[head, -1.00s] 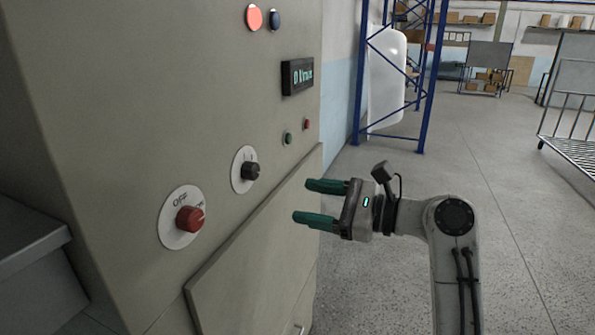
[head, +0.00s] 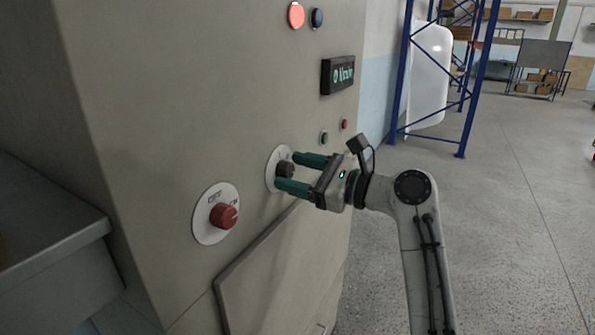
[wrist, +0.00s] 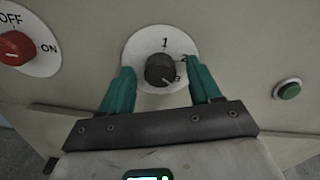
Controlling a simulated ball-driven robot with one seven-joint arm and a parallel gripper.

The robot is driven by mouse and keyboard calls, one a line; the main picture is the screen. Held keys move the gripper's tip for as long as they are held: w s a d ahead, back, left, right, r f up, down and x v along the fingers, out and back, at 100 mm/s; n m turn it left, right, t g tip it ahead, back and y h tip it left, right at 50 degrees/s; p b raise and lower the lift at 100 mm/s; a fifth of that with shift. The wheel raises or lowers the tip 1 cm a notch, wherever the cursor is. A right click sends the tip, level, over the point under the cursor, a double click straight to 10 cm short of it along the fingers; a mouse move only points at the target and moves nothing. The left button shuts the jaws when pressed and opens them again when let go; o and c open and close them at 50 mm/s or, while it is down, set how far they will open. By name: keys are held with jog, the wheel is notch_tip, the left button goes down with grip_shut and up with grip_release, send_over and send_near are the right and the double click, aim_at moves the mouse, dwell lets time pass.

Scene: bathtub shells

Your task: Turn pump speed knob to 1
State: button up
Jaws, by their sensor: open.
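The black pump speed knob (head: 285,170) sits on a round white dial on the beige cabinet front. In the wrist view the knob (wrist: 160,69) shows between my fingers, with marks 1 at the top, 2 at upper right and another, partly hidden, at right. The knob's pale line points to the lower right, near that last mark. My gripper (head: 285,173) is open, its green fingers on either side of the knob; it also shows in the wrist view (wrist: 161,88). I cannot tell whether the fingers touch it. The display (head: 338,75) appears to read 0 l/min.
A red OFF/ON knob (head: 223,215) is left of and below the pump knob. A green button (head: 324,138) and red button (head: 344,124) are to the right. A lit red lamp (head: 296,15) is above. A grey ledge (head: 60,245) juts out at left.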

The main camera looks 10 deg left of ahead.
jog(key=c, duration=1)
jog(key=shift+c, duration=0.2)
